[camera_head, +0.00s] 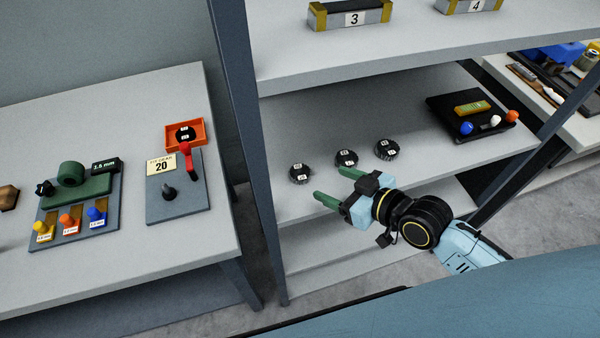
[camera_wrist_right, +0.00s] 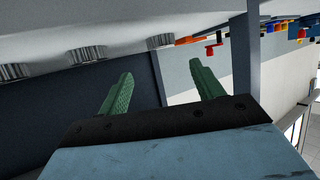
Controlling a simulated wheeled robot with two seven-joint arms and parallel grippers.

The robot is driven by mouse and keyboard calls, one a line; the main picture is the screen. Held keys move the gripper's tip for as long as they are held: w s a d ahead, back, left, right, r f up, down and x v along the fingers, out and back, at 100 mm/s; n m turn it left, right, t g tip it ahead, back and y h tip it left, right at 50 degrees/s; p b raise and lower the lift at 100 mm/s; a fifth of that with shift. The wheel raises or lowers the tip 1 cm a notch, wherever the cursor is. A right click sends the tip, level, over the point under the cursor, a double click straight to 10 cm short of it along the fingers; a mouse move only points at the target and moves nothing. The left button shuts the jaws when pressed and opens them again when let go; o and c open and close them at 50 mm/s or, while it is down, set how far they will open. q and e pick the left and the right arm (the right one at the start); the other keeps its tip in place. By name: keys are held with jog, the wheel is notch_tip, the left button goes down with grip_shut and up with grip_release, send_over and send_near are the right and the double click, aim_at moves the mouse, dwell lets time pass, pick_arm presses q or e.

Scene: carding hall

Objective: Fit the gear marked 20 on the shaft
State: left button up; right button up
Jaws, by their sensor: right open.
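Three dark gears with white labels lie in a row on the middle shelf: a left gear (camera_head: 300,174), a middle gear (camera_head: 346,158) and a right gear (camera_head: 386,149). Their numbers are too small to read. My right gripper (camera_head: 332,184) is open and empty at the shelf's front edge, just in front of the gears. In the right wrist view the green fingers (camera_wrist_right: 161,72) stand apart, with gears (camera_wrist_right: 86,54) beyond them. The upright shaft (camera_head: 169,191) stands bare on a grey plate (camera_head: 178,210) on the left table, below a sign (camera_head: 160,166) reading 20. My left gripper is out of view.
An orange tray (camera_head: 202,124) holding a dark gear and a red lever (camera_head: 188,158) are near the shaft. A shelf post (camera_head: 247,130) separates table and shelf. A black tray (camera_head: 515,138) stands right of the gears. A green fixture (camera_head: 85,190) is left.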

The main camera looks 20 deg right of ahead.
aim_at(297, 171)
jog(key=x, duration=0.9)
jog(key=shift+w+a+f+b, duration=0.15)
jog(key=shift+a+f+b, duration=0.15)
jog(key=shift+b, duration=0.05)
jog(key=c, duration=1.2)
